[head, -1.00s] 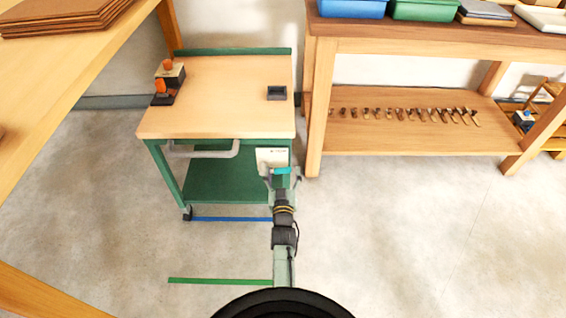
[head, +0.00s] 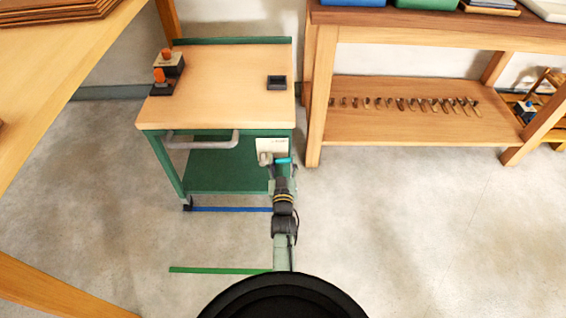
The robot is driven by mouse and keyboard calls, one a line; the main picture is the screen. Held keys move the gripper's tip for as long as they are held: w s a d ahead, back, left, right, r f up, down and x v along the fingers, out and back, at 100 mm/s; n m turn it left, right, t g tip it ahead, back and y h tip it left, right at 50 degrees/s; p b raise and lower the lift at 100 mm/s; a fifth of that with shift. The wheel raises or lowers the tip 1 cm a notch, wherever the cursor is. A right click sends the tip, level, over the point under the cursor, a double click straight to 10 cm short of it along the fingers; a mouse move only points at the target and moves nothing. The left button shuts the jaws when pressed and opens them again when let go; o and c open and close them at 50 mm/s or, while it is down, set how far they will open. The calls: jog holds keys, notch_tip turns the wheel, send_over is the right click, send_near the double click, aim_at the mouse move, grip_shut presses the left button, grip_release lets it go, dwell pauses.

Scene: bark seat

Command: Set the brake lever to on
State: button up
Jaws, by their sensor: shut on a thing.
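The green cart has a pale wooden top (head: 225,90). A white plate (head: 272,146) is fixed at the right of its front, with small print too fine to read. The brake lever (head: 284,160) shows as a cyan grip pointing right, just below the plate, with a grey part (head: 265,158) at its left end. My gripper (head: 280,165) reaches up from below and is shut on the lever. Its fingers are small here and partly merge with the lever, so the exact contact is hidden.
Two orange-topped blocks (head: 168,68) and a small dark tray (head: 277,83) stand on the cart. A grey handle bar (head: 205,143) juts from its front. A wooden workbench (head: 420,120) stands to the right. Blue (head: 240,209) and green (head: 220,270) floor lines lie near the cart.

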grip_shut()
